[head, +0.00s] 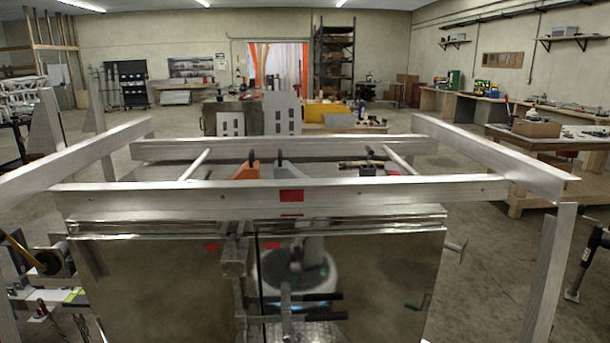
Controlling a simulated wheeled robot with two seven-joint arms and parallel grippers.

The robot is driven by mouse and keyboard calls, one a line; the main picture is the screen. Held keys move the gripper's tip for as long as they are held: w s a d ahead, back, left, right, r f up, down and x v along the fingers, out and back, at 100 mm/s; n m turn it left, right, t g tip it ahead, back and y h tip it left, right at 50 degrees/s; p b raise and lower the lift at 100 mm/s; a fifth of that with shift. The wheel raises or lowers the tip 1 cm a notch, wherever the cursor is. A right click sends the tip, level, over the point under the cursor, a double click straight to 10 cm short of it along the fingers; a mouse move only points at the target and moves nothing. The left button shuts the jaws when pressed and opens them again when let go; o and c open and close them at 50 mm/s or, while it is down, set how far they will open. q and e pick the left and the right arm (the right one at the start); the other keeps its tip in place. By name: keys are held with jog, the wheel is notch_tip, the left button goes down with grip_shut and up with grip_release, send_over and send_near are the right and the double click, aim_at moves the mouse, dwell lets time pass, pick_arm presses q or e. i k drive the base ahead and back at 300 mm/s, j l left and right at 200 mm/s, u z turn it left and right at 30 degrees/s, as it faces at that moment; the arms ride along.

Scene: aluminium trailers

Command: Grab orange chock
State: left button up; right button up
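An orange chock (247,170) shows inside the aluminium trailer, just behind the front top rail (180,200), left of the middle. Only its upper part shows; the rail hides its lower part. A dark handle-like piece sticks up at its top. A similar grey-blue piece (285,169) is close on its right. Neither of my grippers is in view.
Shiny closed doors (170,285) with a central latch (235,262) form the trailer's near end. Long side rails (490,160) run along both sides. Black-handled items (363,165) lie behind the rail at right. A workbench (550,138) stands at right. Floor on the right is partly clear.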

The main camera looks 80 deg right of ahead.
aim_at(250, 170)
jog(key=z, duration=2.05)
jog(key=i+l+z, duration=0.45)
jog(key=i+l, duration=0.15)
